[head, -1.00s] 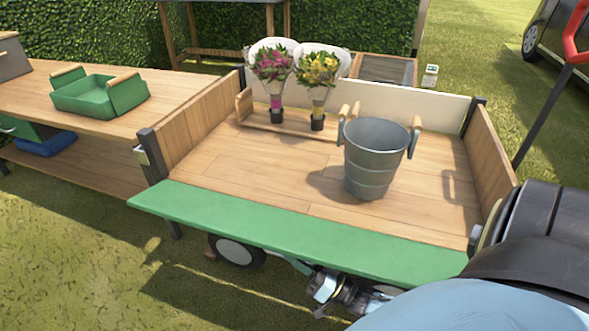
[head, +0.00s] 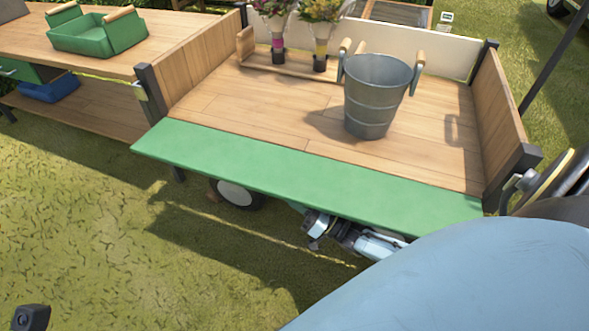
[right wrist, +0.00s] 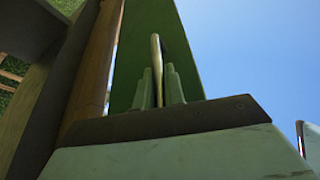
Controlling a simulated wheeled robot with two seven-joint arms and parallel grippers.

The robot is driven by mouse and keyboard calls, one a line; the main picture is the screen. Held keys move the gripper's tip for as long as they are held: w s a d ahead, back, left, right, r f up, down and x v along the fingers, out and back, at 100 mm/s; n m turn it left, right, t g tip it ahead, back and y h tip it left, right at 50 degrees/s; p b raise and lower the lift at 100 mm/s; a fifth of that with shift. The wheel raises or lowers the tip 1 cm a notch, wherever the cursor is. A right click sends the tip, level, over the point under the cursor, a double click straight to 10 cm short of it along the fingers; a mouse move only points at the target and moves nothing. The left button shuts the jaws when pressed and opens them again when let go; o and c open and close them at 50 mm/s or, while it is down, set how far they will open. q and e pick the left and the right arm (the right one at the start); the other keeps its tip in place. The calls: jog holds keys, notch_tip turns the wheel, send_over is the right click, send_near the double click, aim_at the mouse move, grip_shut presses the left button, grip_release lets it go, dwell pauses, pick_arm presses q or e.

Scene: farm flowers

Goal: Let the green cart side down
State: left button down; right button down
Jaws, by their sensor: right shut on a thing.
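The green cart side (head: 290,175) is a long flat panel along the near edge of the wooden cart bed. In the head view it leans outward from the bed, its broad face showing; its exact angle is hard to tell. My right gripper (head: 318,228) is under its outer edge, partly hidden by the panel. In the right wrist view the right gripper's fingers (right wrist: 158,90) are closed around a thin pale piece at the green panel (right wrist: 190,55), seen from below.
A grey bucket (head: 373,95) stands on the cart bed (head: 250,100). Behind it two bouquets stand in a wooden holder (head: 290,65). A wooden table (head: 170,32) with a green tray (head: 95,35) is at the left. Grass (head: 130,240) in front is open.

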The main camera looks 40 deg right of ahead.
jog(key=shift+s+a, duration=0.1)
jog(key=c, duration=1.5)
grip_release()
jog(key=v, duration=1.3)
jog(key=shift+s, duration=0.1)
